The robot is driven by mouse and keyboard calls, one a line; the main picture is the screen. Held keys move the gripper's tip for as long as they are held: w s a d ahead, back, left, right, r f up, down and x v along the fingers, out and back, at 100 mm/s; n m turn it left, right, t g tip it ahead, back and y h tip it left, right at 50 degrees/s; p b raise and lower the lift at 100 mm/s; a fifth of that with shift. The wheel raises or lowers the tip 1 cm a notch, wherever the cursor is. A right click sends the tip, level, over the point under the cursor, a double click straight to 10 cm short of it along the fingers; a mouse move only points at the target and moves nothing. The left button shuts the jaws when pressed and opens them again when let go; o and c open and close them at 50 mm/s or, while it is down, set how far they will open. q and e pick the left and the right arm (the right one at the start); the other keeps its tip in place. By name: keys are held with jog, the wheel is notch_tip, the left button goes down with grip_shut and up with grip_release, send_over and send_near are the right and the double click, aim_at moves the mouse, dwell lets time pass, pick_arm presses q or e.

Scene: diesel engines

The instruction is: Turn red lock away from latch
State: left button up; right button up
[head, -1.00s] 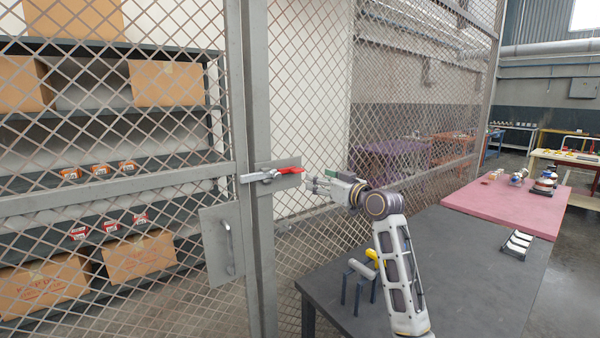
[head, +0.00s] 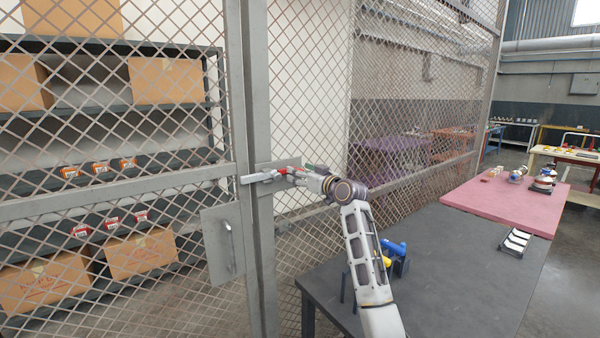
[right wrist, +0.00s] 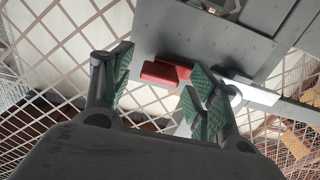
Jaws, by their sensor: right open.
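The red lock (head: 286,170) sits on a grey plate on the gate post, to the right of the silver latch bar (head: 258,177). In the right wrist view the red lock (right wrist: 165,73) shows between the finger pads, with the latch (right wrist: 250,92) to its right. My right gripper (head: 297,172) is at the lock in the head view. In the right wrist view its fingers (right wrist: 160,85) with green pads are apart, one on each side of the red lock's end. I cannot tell whether a pad touches it. My left gripper is not in view.
A mesh gate with a handle plate (head: 220,243) stands at left, with shelves of boxes behind it. A dark table (head: 450,265) holding a small stand and blue and yellow items lies at right.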

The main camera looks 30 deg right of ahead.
jog(key=shift+w, duration=0.4)
jog(key=c, duration=1)
